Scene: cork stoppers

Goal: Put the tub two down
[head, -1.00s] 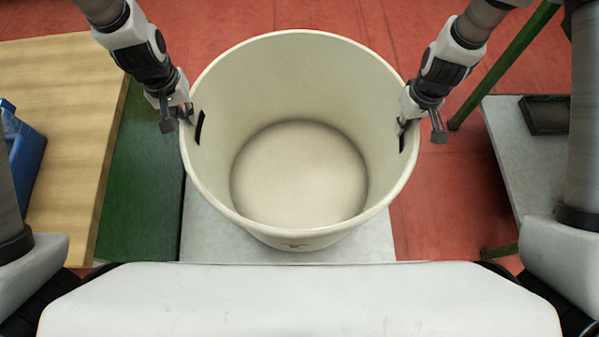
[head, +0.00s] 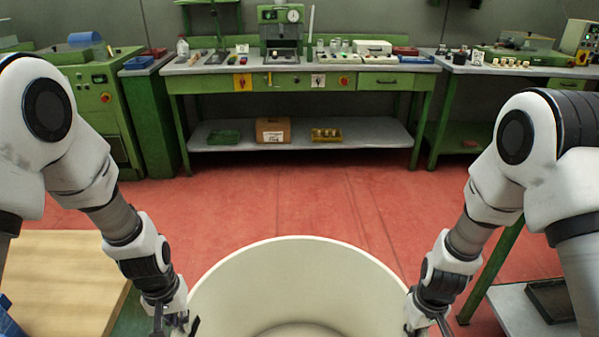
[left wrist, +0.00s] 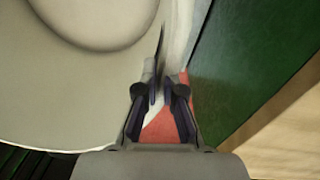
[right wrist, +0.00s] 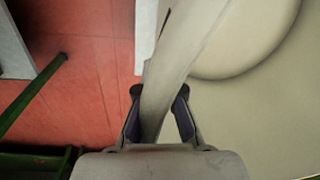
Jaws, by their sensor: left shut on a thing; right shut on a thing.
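The tub (head: 300,262) is large, round, cream-coloured and empty. Its upper part shows at the bottom of the head view, and its lower part is cut off there. My left gripper (head: 176,322) is shut on the tub's left wall; in the left wrist view its fingers (left wrist: 162,95) sit either side of the wall near a slot. My right gripper (head: 428,322) is shut on the tub's right wall; in the right wrist view the wall (right wrist: 165,90) runs between its fingers (right wrist: 160,95). The tub's base is hidden in the head view.
A green workbench (head: 300,80) with tools, small parts and a lower shelf stands at the back. Red floor (head: 300,195) lies open before it. A wooden tabletop (head: 70,280) is at left, a grey surface (head: 515,312) with a dark tray (head: 553,298) at right.

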